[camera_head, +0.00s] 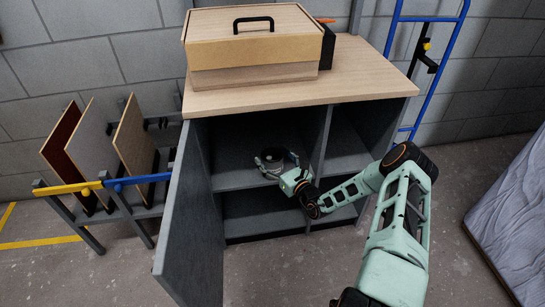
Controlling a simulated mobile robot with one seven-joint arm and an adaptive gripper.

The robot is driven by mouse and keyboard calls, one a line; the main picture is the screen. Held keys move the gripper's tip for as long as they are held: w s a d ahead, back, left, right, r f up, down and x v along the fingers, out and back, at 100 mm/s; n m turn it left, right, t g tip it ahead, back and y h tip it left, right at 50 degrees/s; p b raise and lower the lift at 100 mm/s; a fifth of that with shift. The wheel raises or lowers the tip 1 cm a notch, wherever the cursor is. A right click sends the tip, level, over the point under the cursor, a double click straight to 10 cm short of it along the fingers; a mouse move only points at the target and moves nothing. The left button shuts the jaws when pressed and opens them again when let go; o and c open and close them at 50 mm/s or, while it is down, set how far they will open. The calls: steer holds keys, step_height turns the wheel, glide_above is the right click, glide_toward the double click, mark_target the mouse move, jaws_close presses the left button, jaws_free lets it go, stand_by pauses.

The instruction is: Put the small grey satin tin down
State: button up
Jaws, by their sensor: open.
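The small grey tin (272,155) is a short round shape on the upper shelf (232,178) of the dark cabinet, left of the divider. It looks dark in the shade, and its lower part is partly hidden by my gripper. My gripper (275,164) reaches into this compartment from the front right. Its pale green fingers are open, one on each side of the tin. I cannot tell whether either finger touches it. The tin looks upright and seems to rest on the shelf.
The cabinet door (191,225) hangs open at the left. The divider (321,135) stands just right of my gripper. A wooden box (250,55) with a black handle sits on the cabinet top (365,75). A rack of panels (135,140) stands left, a mattress (515,215) right.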

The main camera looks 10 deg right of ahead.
steer(key=p+v, duration=0.2)
steer(key=v, duration=1)
